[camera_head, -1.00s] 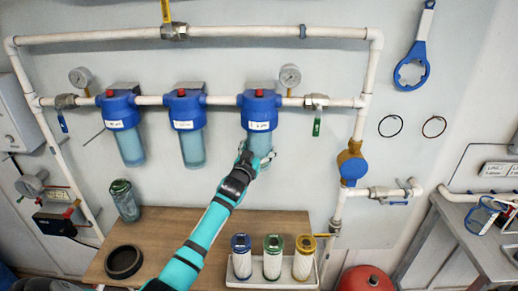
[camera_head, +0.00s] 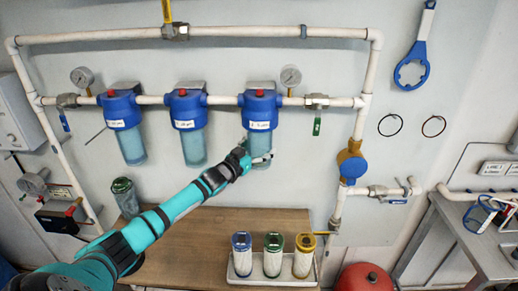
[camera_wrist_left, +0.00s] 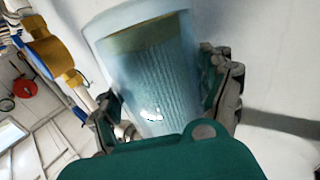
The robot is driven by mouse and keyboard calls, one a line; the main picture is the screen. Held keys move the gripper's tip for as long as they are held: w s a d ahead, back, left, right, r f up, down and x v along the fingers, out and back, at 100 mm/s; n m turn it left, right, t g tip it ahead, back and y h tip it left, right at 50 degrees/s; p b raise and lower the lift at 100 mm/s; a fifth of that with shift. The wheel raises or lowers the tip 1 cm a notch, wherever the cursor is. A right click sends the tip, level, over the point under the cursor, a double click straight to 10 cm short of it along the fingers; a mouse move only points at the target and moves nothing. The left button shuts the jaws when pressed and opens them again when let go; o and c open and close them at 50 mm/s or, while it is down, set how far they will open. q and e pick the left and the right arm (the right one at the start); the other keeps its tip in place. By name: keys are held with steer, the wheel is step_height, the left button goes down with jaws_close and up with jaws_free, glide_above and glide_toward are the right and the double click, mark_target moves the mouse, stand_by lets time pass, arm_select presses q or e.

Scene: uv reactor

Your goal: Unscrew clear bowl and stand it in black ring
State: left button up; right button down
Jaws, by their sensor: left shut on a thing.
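Three blue-capped filter housings hang on the white pipe, each with a clear bluish bowl. My left gripper (camera_head: 256,161) is shut on the lower part of the right-hand clear bowl (camera_head: 260,144), which hangs upright under its blue cap (camera_head: 260,109). In the left wrist view, the fingers (camera_wrist_left: 166,100) sit on both sides of this bowl (camera_wrist_left: 150,75), and a ribbed cartridge shows through its wall. I cannot tell whether the bowl's thread is loose. The black ring is hidden, with my left arm across that part of the bench. My right gripper is not in view.
The wooden bench (camera_head: 190,245) holds a white tray (camera_head: 243,280) with three cartridges and a clear jar-like container (camera_head: 125,196) at the left. A blue wrench (camera_head: 412,65) hangs on the wall. A red tank (camera_head: 365,280) stands right of the bench.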

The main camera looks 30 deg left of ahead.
arm_select(q)
steer(key=shift+a+r+m+h+b, duration=0.1)
steer(key=shift+a+m+h+b, duration=0.35)
steer(key=shift+h, duration=0.35)
steer(key=shift+w+d+r+m+h, duration=0.1)
steer(key=shift+d+m+h, duration=0.2)
steer(key=shift+m, duration=0.05)
steer(key=shift+m+g+h+b, duration=0.3)
steer(key=shift+m+h+b, duration=0.1)
steer(key=shift+h, duration=0.4)
steer(key=shift+m+h, duration=0.4)
steer(key=shift+h, duration=0.2)
steer(key=o, duration=1.3)
steer(key=shift+o, duration=1.6)
steer(key=shift+w+f, duration=0.1)
steer(key=shift+f, duration=0.15)
